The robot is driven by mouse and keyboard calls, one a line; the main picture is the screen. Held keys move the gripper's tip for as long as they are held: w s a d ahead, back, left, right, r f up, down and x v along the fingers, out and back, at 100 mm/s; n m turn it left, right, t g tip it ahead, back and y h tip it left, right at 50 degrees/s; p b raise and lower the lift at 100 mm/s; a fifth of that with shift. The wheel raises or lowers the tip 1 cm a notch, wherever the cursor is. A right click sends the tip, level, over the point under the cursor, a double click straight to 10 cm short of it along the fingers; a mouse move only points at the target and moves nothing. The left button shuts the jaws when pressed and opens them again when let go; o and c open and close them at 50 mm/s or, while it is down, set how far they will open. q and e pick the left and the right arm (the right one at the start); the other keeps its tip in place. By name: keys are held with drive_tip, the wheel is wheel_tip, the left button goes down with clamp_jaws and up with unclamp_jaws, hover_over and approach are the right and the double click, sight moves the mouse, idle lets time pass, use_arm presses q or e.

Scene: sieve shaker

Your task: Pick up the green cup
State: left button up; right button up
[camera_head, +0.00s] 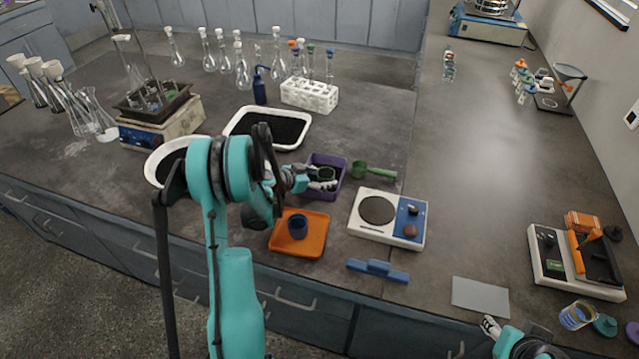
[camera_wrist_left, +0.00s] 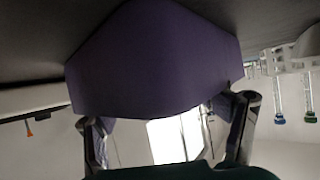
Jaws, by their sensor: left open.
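A purple container (camera_head: 341,162) stands on the bench near the middle of the head view, and its purple side (camera_wrist_left: 155,60) fills much of the left wrist view. A small dark green round thing (camera_head: 326,174), which looks like the green cup, sits in the container, partly hidden by my left gripper (camera_head: 322,181). My left gripper is open at the container's left side, its fingers spread in the left wrist view (camera_wrist_left: 166,130). I cannot tell whether they touch the cup. My right gripper (camera_head: 490,326) shows only partly at the bottom right.
A green scoop (camera_head: 372,170) lies right of the container. A scale (camera_head: 362,228) stands to the right and a black-filled white tray (camera_head: 238,127) behind.

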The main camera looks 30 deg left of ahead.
use_arm(q)
drive_tip(key=shift+w+d+f, duration=0.15)
drive_tip(key=shift+f, duration=0.3)
drive_tip(key=shift+o, duration=1)
drive_tip(key=c, duration=0.5)
